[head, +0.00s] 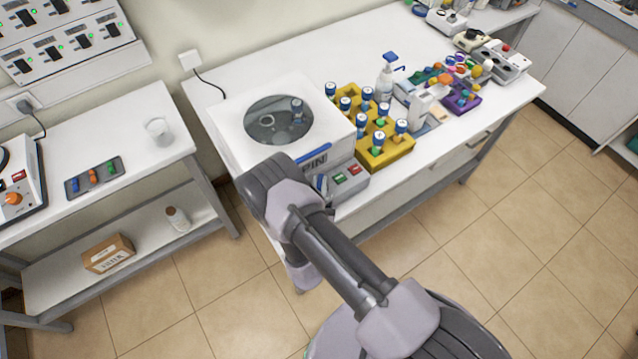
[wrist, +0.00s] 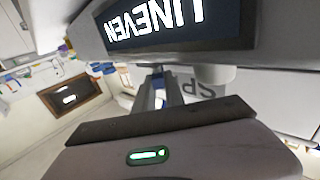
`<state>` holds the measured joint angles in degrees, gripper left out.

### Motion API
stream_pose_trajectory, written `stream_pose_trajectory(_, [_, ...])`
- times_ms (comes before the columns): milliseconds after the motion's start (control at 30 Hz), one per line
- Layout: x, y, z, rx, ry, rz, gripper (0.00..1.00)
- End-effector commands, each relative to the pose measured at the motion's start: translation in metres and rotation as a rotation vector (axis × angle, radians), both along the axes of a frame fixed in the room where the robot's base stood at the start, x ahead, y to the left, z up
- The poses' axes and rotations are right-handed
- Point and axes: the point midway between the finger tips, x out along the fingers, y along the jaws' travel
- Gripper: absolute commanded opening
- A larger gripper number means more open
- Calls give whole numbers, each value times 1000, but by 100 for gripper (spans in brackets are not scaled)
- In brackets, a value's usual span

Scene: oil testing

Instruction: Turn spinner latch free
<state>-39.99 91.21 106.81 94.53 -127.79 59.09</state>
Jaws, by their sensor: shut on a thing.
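The spinner (head: 228,122) is a white box at the left end of the long bench, with a round dark window (head: 278,120) on top. A blue-capped tube (head: 297,106) shows at that window. A dark display with white letters reading UNEVEN (wrist: 155,22) fills the top of the wrist view, upside down. My gripper (wrist: 159,90) is at the spinner's front, under the display, with its fingers closed. It appears shut on the spinner latch, which the fingers mostly hide. In the head view my arm covers the gripper and much of the spinner's front corner.
A grey panel with red and green buttons (head: 349,179) sits at the spinner's front. A yellow rack (head: 391,155) with several blue-capped tubes stands close on its right. A spray bottle (head: 385,78) stands behind the rack. The floor before the bench is clear.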

Motion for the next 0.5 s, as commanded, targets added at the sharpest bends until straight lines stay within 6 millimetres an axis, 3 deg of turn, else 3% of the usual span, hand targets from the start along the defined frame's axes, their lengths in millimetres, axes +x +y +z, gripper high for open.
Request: stream_pose_trajectory(500, [0,-10,4,1,2,390,0])
